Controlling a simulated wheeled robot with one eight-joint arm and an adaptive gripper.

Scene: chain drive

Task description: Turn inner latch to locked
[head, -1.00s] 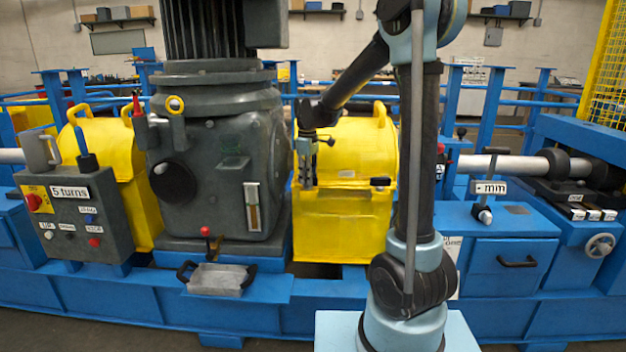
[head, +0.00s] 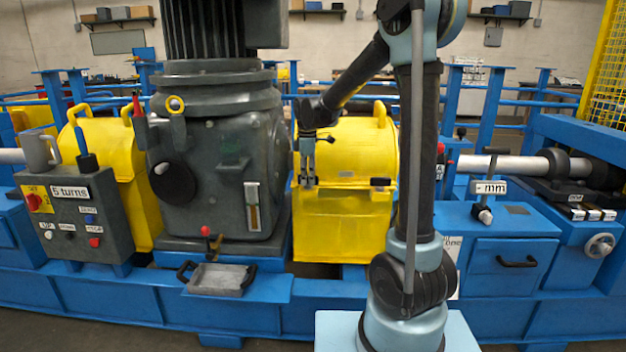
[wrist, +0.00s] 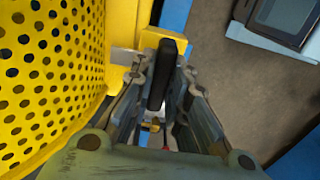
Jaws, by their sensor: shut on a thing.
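The yellow guard (head: 343,224) stands right of the grey gearbox, with its lid down as far as I can see. The inner latch is at the guard's left front, mostly hidden by my gripper (head: 308,182) in the head view. In the wrist view its black handle (wrist: 167,76) lies between the fingers of my gripper (wrist: 165,70), which is shut on it. A yellow block (wrist: 165,37) is beside the handle. I cannot tell the latch's exact angle. A second black latch (head: 380,182) sits at the guard's right front.
The grey gearbox (head: 215,180) stands close on the left of my gripper. A grey tray (head: 216,279) lies on the blue frame below it. A control box (head: 80,220) is farther left. The perforated yellow guard surface (wrist: 50,70) fills the wrist view's left side.

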